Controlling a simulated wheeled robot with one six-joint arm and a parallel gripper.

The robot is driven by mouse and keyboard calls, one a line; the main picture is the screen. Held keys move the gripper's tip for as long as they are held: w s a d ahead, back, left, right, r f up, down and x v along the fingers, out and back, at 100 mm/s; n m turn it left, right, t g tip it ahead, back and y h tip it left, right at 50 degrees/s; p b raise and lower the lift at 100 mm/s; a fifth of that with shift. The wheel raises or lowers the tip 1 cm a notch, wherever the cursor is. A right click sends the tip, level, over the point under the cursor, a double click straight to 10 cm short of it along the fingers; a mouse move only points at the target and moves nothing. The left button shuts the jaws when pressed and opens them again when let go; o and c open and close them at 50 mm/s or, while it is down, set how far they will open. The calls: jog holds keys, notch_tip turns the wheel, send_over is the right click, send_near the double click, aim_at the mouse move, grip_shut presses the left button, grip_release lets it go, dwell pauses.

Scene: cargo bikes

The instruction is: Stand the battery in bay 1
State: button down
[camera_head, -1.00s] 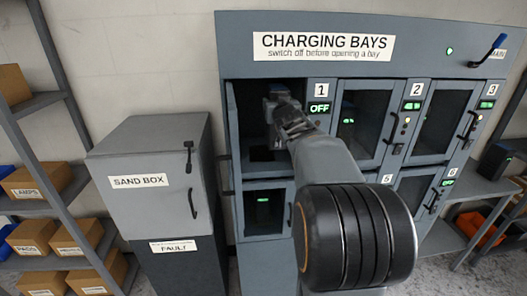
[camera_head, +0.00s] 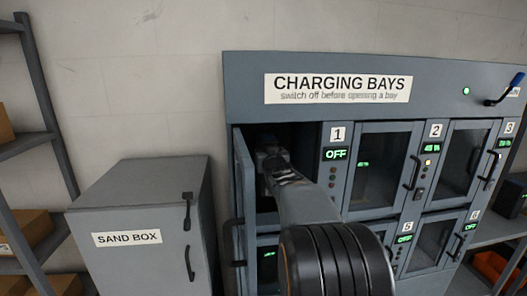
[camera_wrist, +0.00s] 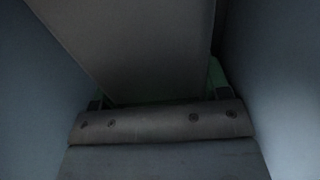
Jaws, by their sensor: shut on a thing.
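Bay 1 (camera_head: 298,138) is the upper left bay of the charging cabinet, and its display (camera_head: 335,154) reads OFF. Its door (camera_head: 243,185) stands open to the left. My arm reaches into the bay, and my gripper (camera_head: 268,162) is inside, its fingertips hidden in the head view. In the wrist view my gripper (camera_wrist: 157,96) is shut on the battery (camera_wrist: 135,45), a dark grey block that looks tilted in that picture. Blue-grey walls lie close on both sides. The battery's lower end and any contact with the bay floor are hidden.
The other bays, such as bay 2's door (camera_head: 468,163), are shut. A lever with a blue grip (camera_head: 517,80) is at the cabinet's top right, beside a green light. The sand box (camera_head: 140,240) stands left of the cabinet. Shelving (camera_head: 45,110) is at the far left.

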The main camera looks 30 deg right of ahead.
jog(key=shift+f, duration=2.15)
jog(key=shift+c, duration=0.5)
grip_release()
jog(key=shift+s+f, duration=0.1)
jog(key=shift+f, duration=0.1)
jog(key=shift+r, duration=0.1)
jog(key=b+v, duration=0.2)
jog(key=v, duration=1)
